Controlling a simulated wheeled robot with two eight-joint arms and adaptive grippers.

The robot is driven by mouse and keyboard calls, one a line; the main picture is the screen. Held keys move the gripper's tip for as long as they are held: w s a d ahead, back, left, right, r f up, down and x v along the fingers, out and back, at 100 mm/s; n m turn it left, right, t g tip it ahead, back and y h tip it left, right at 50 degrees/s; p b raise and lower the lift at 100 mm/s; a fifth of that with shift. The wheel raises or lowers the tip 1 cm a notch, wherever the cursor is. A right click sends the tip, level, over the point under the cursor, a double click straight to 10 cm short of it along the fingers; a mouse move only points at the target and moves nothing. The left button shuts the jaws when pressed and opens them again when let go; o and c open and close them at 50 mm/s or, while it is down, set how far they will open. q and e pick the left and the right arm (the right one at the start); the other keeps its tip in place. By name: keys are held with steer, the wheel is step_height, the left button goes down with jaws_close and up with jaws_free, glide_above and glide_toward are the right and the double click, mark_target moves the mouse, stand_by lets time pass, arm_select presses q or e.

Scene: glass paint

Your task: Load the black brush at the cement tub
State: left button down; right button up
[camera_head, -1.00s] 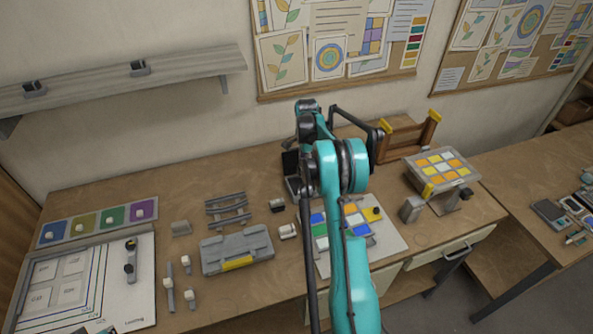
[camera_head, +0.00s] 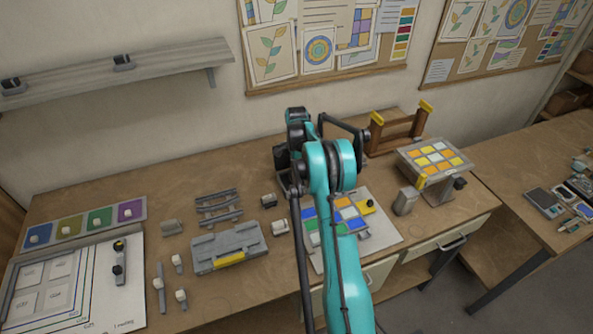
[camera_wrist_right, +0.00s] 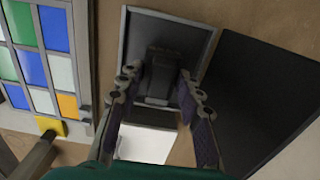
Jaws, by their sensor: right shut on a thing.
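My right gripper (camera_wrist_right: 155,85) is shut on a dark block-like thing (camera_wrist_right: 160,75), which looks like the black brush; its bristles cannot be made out. It is over a dark, shallow, rimmed tub (camera_wrist_right: 128,42), which looks like the cement tub. I cannot tell whether the brush touches the tub's floor. In the head view my teal right arm hides most of the gripper and tub; only dark parts (camera_head: 282,160) show beside it. My left gripper is not in view.
A coloured glass panel (camera_head: 341,212) lies beside the arm; its tiles also show in the wrist view (camera_wrist_right: 32,67). A black flat surface (camera_wrist_right: 262,85) is right of the tub.

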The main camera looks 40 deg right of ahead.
steer(key=shift+f+b, duration=0.4)
steer(key=shift+f, duration=0.1)
stand_by(0.8)
stand_by(1.4)
steer(key=shift+r, duration=0.65)
steer(key=shift+r+p, duration=1.45)
steer(key=shift+r, duration=1.4)
